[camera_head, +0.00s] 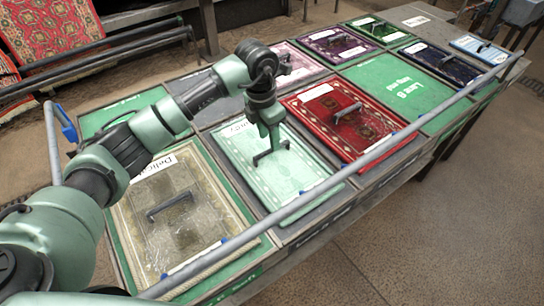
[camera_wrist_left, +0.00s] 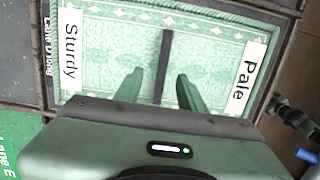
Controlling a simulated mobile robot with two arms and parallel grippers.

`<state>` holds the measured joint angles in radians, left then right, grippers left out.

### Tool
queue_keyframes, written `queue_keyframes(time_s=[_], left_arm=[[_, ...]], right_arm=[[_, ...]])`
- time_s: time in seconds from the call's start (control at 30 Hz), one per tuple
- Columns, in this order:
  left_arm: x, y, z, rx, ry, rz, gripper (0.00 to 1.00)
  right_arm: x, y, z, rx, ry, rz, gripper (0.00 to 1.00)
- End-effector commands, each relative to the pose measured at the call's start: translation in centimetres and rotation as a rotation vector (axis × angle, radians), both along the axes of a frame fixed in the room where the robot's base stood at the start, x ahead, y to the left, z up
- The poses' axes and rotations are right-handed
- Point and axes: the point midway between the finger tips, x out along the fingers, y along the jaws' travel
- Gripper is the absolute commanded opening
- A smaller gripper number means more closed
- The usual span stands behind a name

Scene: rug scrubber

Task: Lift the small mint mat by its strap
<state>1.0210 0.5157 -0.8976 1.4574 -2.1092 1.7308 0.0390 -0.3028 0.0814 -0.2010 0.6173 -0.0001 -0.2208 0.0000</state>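The mint mat (camera_head: 300,172) has a pale patterned border and lies flat on the table between a beige mat and a red mat. Its dark strap (camera_head: 270,154) stands up from its middle. My left gripper (camera_head: 270,143) points down over the mat at the strap. In the left wrist view, the open fingers (camera_wrist_left: 160,92) are apart, with the dark strap (camera_wrist_left: 165,55) running between them and a gap on each side. White labels reading "Sturdy" and "Pale" lie at the mat's two ends there. My right gripper is not in view.
The beige mat (camera_head: 202,233) and the red mat (camera_head: 360,140) flank the mint mat, each with a strap. A grey rail (camera_head: 330,182) runs along the table's front edge. An empty green panel (camera_head: 400,85) lies farther back. Red patterned rugs (camera_head: 50,35) hang at the back left.

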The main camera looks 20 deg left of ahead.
Motion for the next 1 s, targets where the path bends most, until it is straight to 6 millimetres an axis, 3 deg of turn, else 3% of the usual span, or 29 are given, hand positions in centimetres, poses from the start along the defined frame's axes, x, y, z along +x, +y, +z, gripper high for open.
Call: queue_keyframes(time_s=[0.4, 0.67, 0.7, 0.83, 1.0], left_arm=[[0.6, -0.7, -5.3, -0.001, 0.002, 0.0, 0.4], [0.7, -0.6, -5.8, 0.0, -0.002, -0.002, 0.4], [0.7, -0.6, -5.8, 0.0, -0.001, -0.002, 0.37], [0.7, -0.6, -5.8, -0.001, -0.001, -0.001, 0.01], [0.7, -0.6, -5.8, -0.001, -0.001, -0.001, 0.0]], right_arm=[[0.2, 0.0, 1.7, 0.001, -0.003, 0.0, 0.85], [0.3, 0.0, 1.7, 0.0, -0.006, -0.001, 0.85], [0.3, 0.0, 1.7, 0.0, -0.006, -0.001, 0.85], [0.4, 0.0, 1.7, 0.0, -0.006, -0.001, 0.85], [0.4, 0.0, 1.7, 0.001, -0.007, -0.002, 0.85]])
